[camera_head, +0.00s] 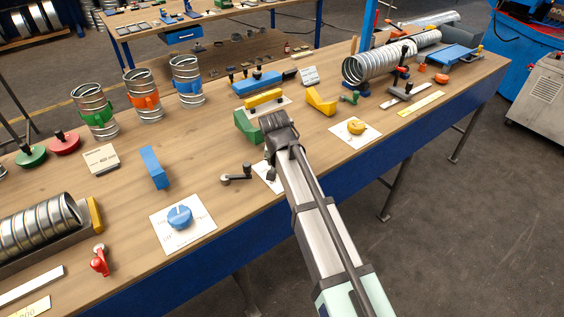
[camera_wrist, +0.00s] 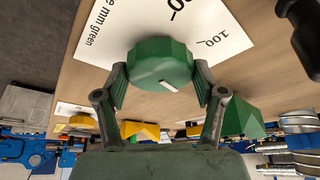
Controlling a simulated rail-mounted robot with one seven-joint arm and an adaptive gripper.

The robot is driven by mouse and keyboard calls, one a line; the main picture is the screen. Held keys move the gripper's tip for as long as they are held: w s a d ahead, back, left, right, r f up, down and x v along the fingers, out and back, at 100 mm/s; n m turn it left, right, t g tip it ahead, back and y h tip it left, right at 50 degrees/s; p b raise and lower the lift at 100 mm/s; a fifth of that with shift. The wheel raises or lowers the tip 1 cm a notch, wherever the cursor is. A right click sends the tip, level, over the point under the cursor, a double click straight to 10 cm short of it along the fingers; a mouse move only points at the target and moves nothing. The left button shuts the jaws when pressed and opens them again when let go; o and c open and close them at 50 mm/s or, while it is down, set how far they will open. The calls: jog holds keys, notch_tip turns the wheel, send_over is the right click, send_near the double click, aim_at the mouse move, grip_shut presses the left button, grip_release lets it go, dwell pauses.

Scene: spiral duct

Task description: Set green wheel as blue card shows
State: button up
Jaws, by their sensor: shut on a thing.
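The green wheel (camera_wrist: 160,65) is a faceted knob with a short white mark, which points to the lower right in the wrist view. It sits over a white dial card (camera_wrist: 105,28) printed "mm green", with "100" and another partly cut-off number. My gripper (camera_wrist: 160,78) is shut on the wheel, one finger on each side. In the head view my gripper (camera_head: 272,150) hides the wheel, and only a strip of its card (camera_head: 262,172) shows.
A blue knob (camera_head: 179,217) on a white card is at front left, a yellow knob (camera_head: 356,127) at right. A dark crank-like part (camera_head: 236,175) lies left of my gripper. A green block (camera_head: 246,127) stands just behind it. Banded duct pieces (camera_head: 144,94) stand farther back.

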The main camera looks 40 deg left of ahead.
jog(key=o, duration=1.1)
jog(key=v, duration=1.2)
jog(key=shift+w, duration=0.1)
